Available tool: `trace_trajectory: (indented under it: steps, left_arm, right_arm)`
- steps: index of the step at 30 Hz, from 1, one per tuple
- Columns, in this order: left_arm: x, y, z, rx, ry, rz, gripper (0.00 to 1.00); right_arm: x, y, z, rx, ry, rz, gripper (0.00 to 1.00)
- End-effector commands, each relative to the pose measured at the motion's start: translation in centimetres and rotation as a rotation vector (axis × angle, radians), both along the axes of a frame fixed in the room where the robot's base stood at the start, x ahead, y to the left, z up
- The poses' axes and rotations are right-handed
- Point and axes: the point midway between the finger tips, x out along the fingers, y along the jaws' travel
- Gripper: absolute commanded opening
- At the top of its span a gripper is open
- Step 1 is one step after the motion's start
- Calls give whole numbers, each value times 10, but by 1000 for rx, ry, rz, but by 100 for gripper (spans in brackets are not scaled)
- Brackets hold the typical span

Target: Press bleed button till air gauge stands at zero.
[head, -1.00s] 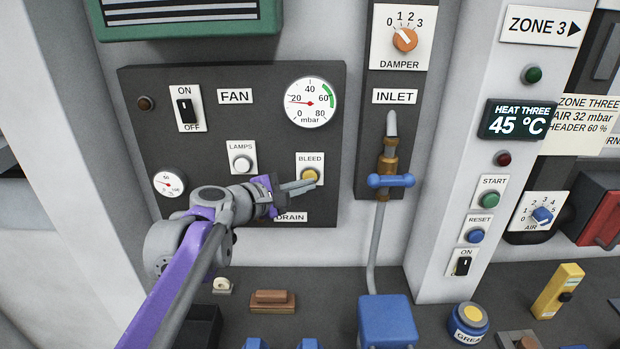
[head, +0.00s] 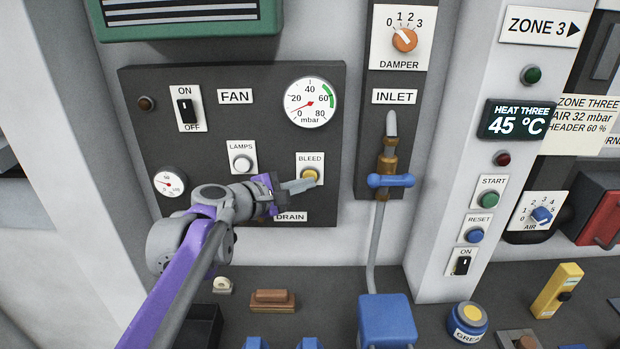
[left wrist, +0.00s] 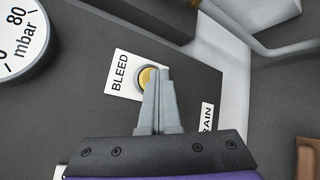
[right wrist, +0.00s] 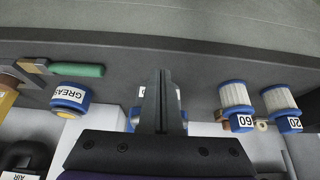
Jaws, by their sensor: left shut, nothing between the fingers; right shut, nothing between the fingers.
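The yellow bleed button (head: 310,174) sits on a white BLEED plate (head: 311,159) on the dark FAN panel. My left gripper (head: 312,182) is shut and empty, its fingertips at the button. In the left wrist view the tips (left wrist: 158,72) cover part of the button (left wrist: 147,74); they look in contact, but how far it is pushed in cannot be told. The air gauge (head: 310,103), marked in mbar, has its red needle pointing down-left, below 20 and a little above 0. My right gripper (right wrist: 160,75) is shut and empty, seen only in the right wrist view.
A small second gauge (head: 169,182) and LAMPS button (head: 242,163) are left of BLEED; the DRAIN label (head: 291,217) is just below. The blue-handled inlet valve (head: 391,181) stands to the right. Below the right gripper lie a grease tin (right wrist: 72,97) and blue-capped filters (right wrist: 236,105).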

Motion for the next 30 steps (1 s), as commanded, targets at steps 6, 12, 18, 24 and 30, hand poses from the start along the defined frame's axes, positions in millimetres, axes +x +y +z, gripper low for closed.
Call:
trace_trajectory:
  steps: [6, 12, 18, 24, 30]
  left_arm:
    - [-11, 0, 0, 0, 0, 1, 0]
    - [-15, 0, 0, 0, 0, 0, 0]
    - [-16, 0, 0, 0, 0, 0, 0]
    - [-31, 0, 0, 0, 0, 0, 0]
    - [-52, 0, 0, 0, 0, 0, 0]
  right_arm:
    - [0, 0, 1, 0, -1, 0, 0]
    - [0, 0, 1, 0, -1, 0, 0]
    - [0, 0, 1, 0, -1, 0, 0]
    - [1, 0, 3, 0, -2, 0, 0]
    - [2, 0, 5, 0, -3, 0, 0]
